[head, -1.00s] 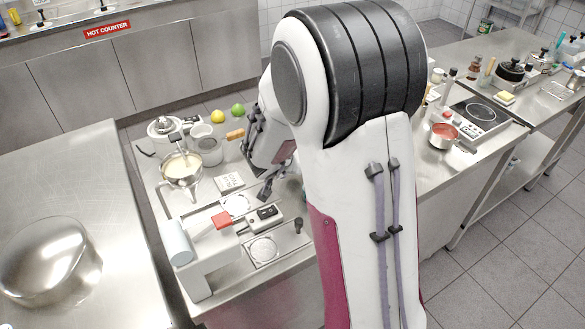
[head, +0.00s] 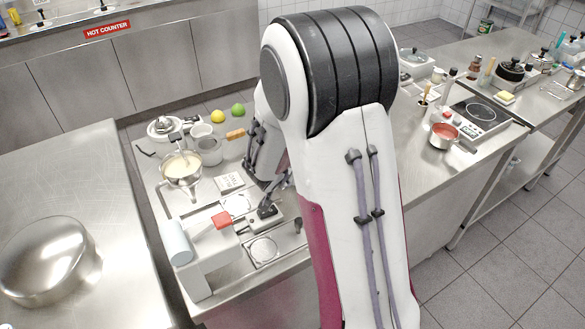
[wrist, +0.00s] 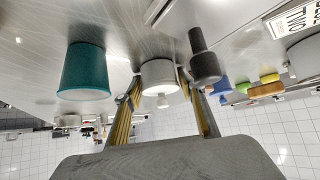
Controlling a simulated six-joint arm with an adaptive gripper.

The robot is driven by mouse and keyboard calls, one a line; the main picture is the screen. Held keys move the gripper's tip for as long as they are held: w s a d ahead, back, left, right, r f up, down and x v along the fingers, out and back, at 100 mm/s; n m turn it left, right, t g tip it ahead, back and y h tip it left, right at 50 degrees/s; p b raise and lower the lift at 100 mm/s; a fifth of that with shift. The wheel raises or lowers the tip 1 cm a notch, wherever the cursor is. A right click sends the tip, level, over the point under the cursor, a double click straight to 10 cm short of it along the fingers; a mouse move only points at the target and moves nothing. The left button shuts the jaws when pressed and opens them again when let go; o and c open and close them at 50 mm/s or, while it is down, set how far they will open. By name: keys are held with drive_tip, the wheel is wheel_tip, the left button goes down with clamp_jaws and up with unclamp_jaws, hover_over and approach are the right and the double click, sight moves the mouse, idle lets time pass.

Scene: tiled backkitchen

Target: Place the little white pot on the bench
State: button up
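The little white pot (wrist: 159,77), with a small knob, shows in the upper middle of the wrist view, which looks upside down. My gripper (wrist: 159,84) has its two fingers apart, one on each side of the pot in the picture. I see no clear contact between fingers and pot. In the head view, my gripper (head: 266,209) is low over the bench (head: 210,292), near a small white device with a black top. I cannot make out the pot in the head view, where my arm covers part of the bench.
In the wrist view, a teal cup (wrist: 83,72) stands left of the pot, and a dark grey handled object (wrist: 202,62) stands close on its right. In the head view, a pan (head: 182,170), a grey jug (head: 209,150) and a red-topped white machine (head: 213,248) crowd the bench.

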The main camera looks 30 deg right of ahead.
drive_tip(key=shift+r, duration=0.15)
idle(0.3)
drive_tip(key=shift+s+a+r, duration=0.15)
drive_tip(key=shift+r, duration=0.1)
drive_tip(key=shift+v, duration=5.7)
